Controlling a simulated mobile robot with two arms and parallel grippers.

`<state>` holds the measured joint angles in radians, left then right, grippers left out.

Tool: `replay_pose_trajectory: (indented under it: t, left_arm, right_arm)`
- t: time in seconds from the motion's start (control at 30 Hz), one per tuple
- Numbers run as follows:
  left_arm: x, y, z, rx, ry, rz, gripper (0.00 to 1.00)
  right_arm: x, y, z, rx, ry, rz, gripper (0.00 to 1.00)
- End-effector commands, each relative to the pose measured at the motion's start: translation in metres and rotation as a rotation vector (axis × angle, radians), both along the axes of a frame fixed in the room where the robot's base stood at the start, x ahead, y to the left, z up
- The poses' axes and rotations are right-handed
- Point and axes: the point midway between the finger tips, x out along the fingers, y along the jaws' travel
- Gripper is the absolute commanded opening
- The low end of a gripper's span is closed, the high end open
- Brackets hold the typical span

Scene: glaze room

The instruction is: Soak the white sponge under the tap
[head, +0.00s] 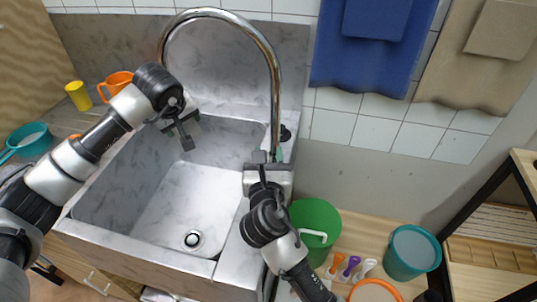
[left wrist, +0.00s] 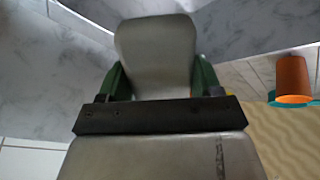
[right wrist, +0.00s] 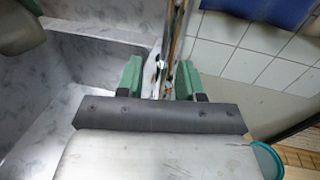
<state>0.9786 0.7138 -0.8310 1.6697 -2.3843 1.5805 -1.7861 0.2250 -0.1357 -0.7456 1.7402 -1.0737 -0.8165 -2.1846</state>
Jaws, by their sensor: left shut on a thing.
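My left gripper (head: 186,140) hangs over the left back part of the sink basin. In the left wrist view, its green fingers close on the pale grey-white sponge (left wrist: 155,50); in the head view the sponge is mostly hidden by the gripper. The chrome tap (head: 275,80) arches over the sink, and its spout end is behind my left arm, close above the left gripper. No water stream is visible. My right gripper (head: 266,160) is at the tap's base, its fingers apart on either side of the tap post (right wrist: 172,50). Contact there cannot be told.
The stone sink (head: 185,205) is otherwise empty, with a drain at its front. An orange mug (head: 117,80), yellow cup (head: 78,95) and teal pan (head: 30,138) stand left. A green bucket (head: 315,215), coloured spoons and a teal pot (head: 411,250) stand right. Towels hang behind.

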Motion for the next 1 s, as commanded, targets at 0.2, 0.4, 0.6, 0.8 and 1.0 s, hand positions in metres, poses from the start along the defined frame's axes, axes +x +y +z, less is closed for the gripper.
replay_pose_trajectory:
  t: [0.2,0.4,0.6,0.8,1.0]
  left_arm:
    - [0.0,0.0,0.0,0.0,0.0,0.0,0.46]
    - [0.0,0.0,0.0,0.0,0.0,0.0,0.46]
    - [0.0,0.0,0.0,0.0,0.0,0.0,0.46]
    - [0.0,0.0,0.0,0.0,0.0,0.0,0.46]
    - [0.0,0.0,0.0,0.0,0.0,0.0,0.46]
  right_arm:
    - [0.004,0.0,0.0,0.001,0.001,0.0,0.37]
    - [0.004,0.0,0.0,0.001,0.001,0.0,0.25]
    - [0.004,0.0,0.0,0.001,0.001,0.0,0.0]
    - [0.004,0.0,0.0,-0.001,0.001,0.0,0.0]
    - [0.005,0.011,-0.001,-0.117,0.017,0.001,0.0]
